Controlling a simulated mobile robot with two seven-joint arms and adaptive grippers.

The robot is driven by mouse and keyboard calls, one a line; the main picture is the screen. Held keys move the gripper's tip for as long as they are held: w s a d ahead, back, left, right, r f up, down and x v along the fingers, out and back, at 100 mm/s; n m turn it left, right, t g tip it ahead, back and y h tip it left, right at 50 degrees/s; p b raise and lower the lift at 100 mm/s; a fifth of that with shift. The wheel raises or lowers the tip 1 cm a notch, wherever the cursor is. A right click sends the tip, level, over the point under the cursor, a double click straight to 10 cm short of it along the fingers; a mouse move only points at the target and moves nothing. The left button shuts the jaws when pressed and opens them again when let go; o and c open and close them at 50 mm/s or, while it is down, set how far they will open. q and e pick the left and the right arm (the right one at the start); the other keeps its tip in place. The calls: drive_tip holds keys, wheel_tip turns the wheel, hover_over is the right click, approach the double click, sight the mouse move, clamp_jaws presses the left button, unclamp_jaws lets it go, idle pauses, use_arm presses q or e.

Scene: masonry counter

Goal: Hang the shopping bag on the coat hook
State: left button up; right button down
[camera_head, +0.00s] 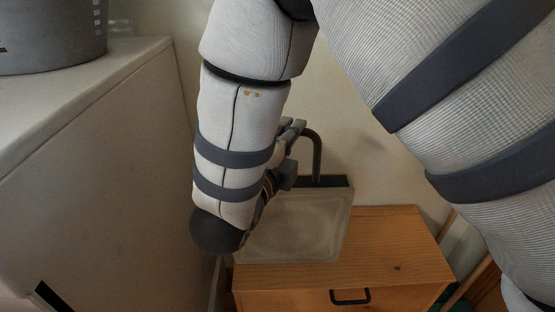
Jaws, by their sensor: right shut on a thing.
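The shopping bag (305,228) is pale grey and boxy, with a dark top edge and a dark arched handle. It is upright in front of, or above, the wooden cabinet; I cannot tell whether its bottom touches the cabinet top. My right gripper (291,130) is at the left side of the handle's arch and is shut on it. My right forearm and wrist hide most of the gripper and the bag's left edge. I do not see a coat hook in this view. My left gripper is not in view.
A wooden cabinet (395,250) with a dark drawer handle (350,297) stands below and right of the bag. A pale masonry counter (95,165) fills the left, with a grey container (50,35) on it. A plain wall (365,160) is behind. My right arm covers the upper right.

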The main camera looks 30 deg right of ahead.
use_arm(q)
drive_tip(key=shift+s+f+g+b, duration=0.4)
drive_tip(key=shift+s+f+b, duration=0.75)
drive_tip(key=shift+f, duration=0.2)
use_arm(e)
drive_tip(key=w+d+f, duration=0.4)
drive_tip(key=w+f, duration=0.2)
drive_tip(key=f, duration=0.4)
drive_tip(key=shift+w, duration=0.3)
drive_tip(key=shift+f, duration=0.2)
drive_tip(key=c, duration=1.6)
unclamp_jaws()
drive_tip(key=shift+c, duration=0.2)
